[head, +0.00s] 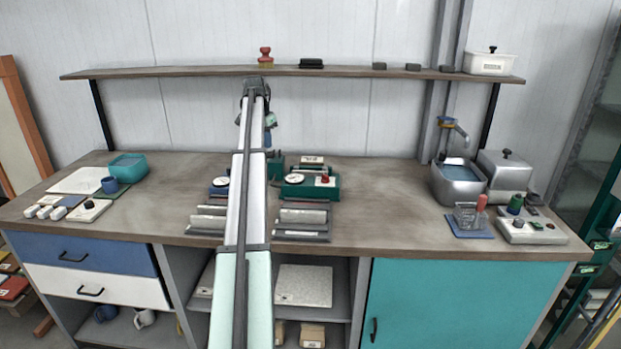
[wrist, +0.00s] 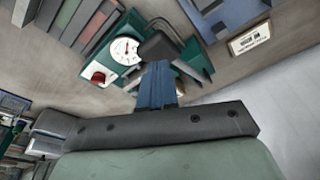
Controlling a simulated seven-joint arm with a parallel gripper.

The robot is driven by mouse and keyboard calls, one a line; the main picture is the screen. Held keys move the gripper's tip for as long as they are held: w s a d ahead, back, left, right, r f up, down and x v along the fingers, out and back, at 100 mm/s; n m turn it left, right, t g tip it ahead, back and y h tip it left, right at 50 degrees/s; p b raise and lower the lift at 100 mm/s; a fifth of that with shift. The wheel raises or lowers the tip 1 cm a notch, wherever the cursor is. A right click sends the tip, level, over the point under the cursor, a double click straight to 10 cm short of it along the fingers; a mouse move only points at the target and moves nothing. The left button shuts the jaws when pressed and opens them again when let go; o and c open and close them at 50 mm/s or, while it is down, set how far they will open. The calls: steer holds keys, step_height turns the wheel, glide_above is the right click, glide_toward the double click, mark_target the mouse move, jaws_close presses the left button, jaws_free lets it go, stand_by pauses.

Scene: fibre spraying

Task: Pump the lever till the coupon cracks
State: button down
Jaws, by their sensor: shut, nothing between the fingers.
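The teal press (head: 333,188) stands at mid-bench in the head view, with a round white gauge (head: 294,179) and a red knob (head: 325,180). The wrist view shows its gauge (wrist: 125,50) and red knob (wrist: 98,76). A dark block-shaped grip (wrist: 160,45), which looks like the lever's end on a bent dark rod, lies just past my fingertips. My gripper (wrist: 157,66) has its blue fingers shut together, close to this grip; I cannot tell if they touch. In the head view my arm covers most of the gripper and lever. I cannot make out the coupon.
A second gauge device (head: 221,182) is partly behind my arm. Grey racks (head: 303,216) lie in front. A teal tub (head: 128,165) is at left; a sink (head: 459,183) and a control box (head: 530,232) are at right. Bare bench (head: 385,190) lies right of the press.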

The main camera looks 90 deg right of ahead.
steer(key=shift+f, duration=3.9)
steer(key=shift+r, duration=3.35)
